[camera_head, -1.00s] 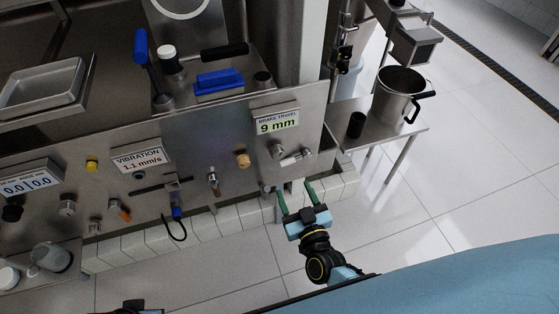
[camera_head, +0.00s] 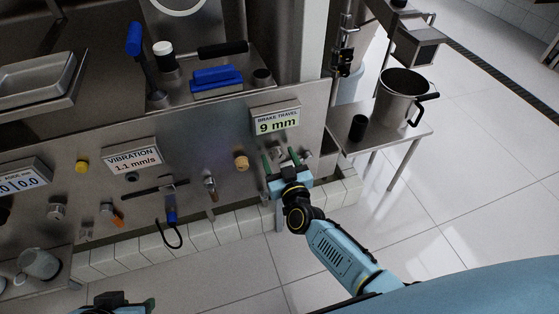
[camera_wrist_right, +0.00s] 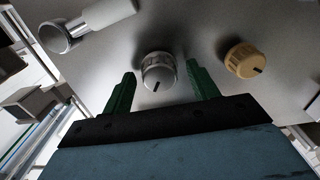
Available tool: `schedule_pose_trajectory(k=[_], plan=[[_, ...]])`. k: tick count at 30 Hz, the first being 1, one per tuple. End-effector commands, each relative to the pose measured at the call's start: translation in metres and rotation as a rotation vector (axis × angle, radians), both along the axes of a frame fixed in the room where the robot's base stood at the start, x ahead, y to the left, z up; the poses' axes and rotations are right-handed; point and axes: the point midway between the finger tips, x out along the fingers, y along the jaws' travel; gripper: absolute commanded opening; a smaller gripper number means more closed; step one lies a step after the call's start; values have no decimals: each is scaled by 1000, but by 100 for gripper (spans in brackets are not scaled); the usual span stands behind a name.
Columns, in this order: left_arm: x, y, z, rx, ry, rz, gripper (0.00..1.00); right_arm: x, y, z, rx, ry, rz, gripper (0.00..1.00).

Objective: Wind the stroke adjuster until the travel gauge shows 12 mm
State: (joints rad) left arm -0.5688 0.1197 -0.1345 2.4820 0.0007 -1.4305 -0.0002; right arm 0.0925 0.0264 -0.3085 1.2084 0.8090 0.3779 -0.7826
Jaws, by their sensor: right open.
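The travel gauge (camera_head: 276,119), labelled BRAKE TRAVEL, reads 9 mm on the steel panel. Below it is a round silver knob (camera_wrist_right: 157,72), apparently the stroke adjuster, with a dark pointer mark. In the head view my right gripper (camera_head: 280,159) mostly hides this knob. In the right wrist view my right gripper (camera_wrist_right: 160,73) is open, its green fingers on either side of the knob with gaps visible, so it is not gripped. My left gripper (camera_head: 120,303) is partly cut off at the bottom left of the head view; its jaw state is unclear.
A tan knob (camera_wrist_right: 245,60) sits beside the silver knob, and a white-handled lever (camera_wrist_right: 100,20) lies on its other side. A vibration display (camera_head: 133,159) reads 1.1 mm/s. A steel pot (camera_head: 401,96) and a black cup (camera_head: 358,127) stand on the side table.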

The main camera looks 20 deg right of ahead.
Motion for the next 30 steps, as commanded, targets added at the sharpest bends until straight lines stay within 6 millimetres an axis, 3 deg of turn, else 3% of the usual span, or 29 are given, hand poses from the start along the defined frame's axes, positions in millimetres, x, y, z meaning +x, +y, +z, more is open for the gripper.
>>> schedule_pose_trajectory(k=[7, 17, 30], plan=[[1, 0, 1, -2, -5, -1, 36, 1, 0, 0, 0, 0, 0, 59], [1, 0, 1, -1, -4, 0, 36, 0, 0, 0, 0, 0, 0, 16], [0, 0, 0, 0, 0, 0, 36, 0, 0, 0, 100, 4, 0, 15]])
